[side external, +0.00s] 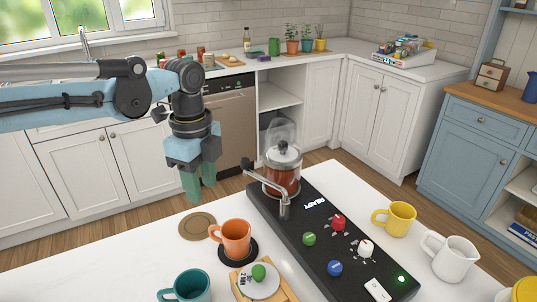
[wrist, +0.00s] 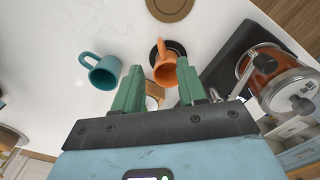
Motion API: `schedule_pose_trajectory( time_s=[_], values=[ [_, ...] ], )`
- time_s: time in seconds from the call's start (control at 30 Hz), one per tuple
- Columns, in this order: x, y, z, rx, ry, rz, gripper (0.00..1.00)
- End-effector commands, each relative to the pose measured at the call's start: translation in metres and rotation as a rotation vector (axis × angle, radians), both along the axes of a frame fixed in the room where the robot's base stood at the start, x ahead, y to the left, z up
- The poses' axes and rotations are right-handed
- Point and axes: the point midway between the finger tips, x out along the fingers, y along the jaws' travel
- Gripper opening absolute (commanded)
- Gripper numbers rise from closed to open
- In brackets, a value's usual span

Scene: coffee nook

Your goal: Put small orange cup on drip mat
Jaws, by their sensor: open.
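The orange cup (side external: 234,240) stands upright and appears to rest on a black round mat (side external: 252,253). A brown round mat (side external: 198,226) lies bare just behind and left of it. I cannot tell which one is the drip mat. My gripper (side external: 198,194) is open and empty, above and behind the cup, apart from it. In the wrist view the orange cup (wrist: 165,70) shows between and beyond my fingertips (wrist: 159,64), with the black mat (wrist: 180,48) under it and the brown mat (wrist: 170,8) at the top edge.
A teal mug (side external: 190,286) stands front left. The black machine (side external: 290,235) with a glass jar (side external: 283,180) stands to the right. A yellow mug (side external: 400,218) and white pitcher (side external: 455,258) are beyond.

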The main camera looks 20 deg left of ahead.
Motion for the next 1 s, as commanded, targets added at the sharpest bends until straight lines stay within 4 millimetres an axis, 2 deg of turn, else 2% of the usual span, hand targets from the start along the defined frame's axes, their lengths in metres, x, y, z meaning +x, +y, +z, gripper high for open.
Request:
schedule_pose_trajectory(
  time_s=[0.13,0.27,0.5,0.67,0.8,1.0],
  values=[
    [-0.008,0.025,0.014,-0.024,-0.05,0.156,0.41],
    [-0.023,0.057,0.027,-0.065,-0.122,0.384,0.41],
    [-0.06,0.111,0.037,-0.173,-0.25,0.815,0.41],
    [-0.089,0.143,0.032,-0.265,-0.327,1.097,0.41],
    [-0.114,0.165,0.02,-0.359,-0.387,1.331,0.41],
    [-0.137,0.186,0.002,-0.474,-0.444,1.571,0.41]
  ],
)
